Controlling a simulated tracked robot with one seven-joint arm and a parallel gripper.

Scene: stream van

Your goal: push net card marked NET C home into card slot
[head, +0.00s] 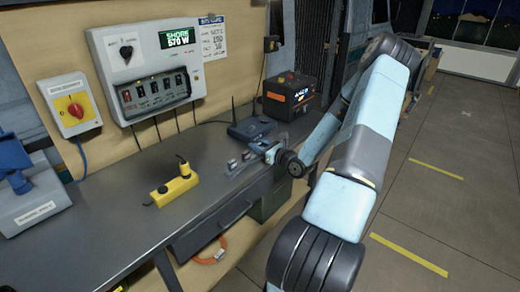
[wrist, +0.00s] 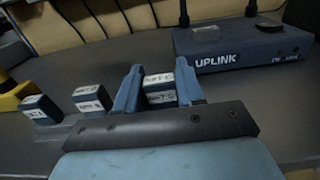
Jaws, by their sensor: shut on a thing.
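My gripper (wrist: 160,88) is shut on a dark blue block-shaped card (wrist: 161,80) with white labels, held between its two blue fingers. Its label is blurred but appears to read NET C. In the head view my gripper (head: 271,154) is low over the bench, just in front of the dark blue uplink box (head: 250,130). In the wrist view the box, marked UPLINK (wrist: 225,62), stands beyond and right of the held card, apart from it. Small blurred lettering is at its front right; I cannot make out the slot opening. Whether the card's underside touches anything is hidden.
Two similar cards, (wrist: 40,110) and (wrist: 90,101), stand left of my gripper. A yellow device (head: 174,190) lies further left on the bench (head: 120,225). A black and orange power box (head: 291,94) stands behind the uplink box. The bench's front edge runs close to my gripper.

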